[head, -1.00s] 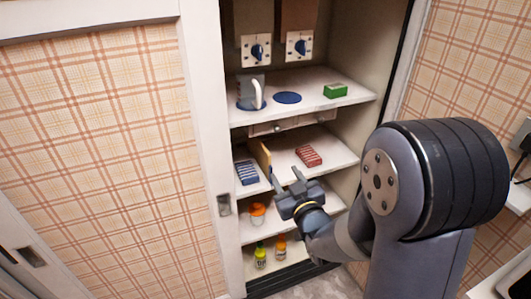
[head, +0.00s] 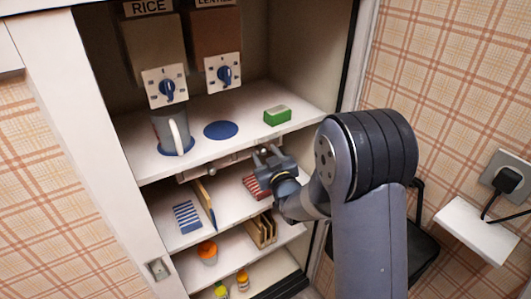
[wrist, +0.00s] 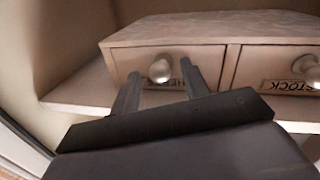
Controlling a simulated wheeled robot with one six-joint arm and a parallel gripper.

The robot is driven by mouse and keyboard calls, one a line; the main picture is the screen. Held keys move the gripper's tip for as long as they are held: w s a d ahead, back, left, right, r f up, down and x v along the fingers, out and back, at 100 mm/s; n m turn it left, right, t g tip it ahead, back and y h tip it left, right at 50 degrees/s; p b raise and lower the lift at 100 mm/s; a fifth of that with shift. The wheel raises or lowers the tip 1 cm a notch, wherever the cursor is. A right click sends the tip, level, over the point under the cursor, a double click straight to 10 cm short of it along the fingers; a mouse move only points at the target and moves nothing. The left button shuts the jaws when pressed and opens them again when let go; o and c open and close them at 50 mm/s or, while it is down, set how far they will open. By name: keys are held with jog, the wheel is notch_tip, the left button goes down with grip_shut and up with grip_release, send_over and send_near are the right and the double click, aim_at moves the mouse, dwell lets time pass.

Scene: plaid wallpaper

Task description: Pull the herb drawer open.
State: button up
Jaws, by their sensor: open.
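The herb drawer (wrist: 125,62) is pale wood with a round metal knob (wrist: 161,70) and a partly hidden label starting "HE". It looks shut, its front level with the stock drawer (wrist: 285,63) beside it. In the wrist view, my gripper (wrist: 160,74) is open and empty, with one finger on each side of the knob in the picture; I cannot tell whether they touch it. In the head view, my gripper (head: 268,152) is at the right part of the drawer unit under the upper shelf, hiding much of the herb drawer.
The upper shelf (head: 240,150) holds a grey mug (head: 167,130), a blue disc (head: 221,130) and a green box (head: 277,116). Below are a blue striped packet (head: 187,217), a red striped packet (head: 255,187) and an upright divider (head: 205,203). The cupboard's right wall is close.

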jog(key=shift+w+a, duration=0.1)
jog(key=shift+w, duration=0.1)
grip_shut()
dwell(0.4)
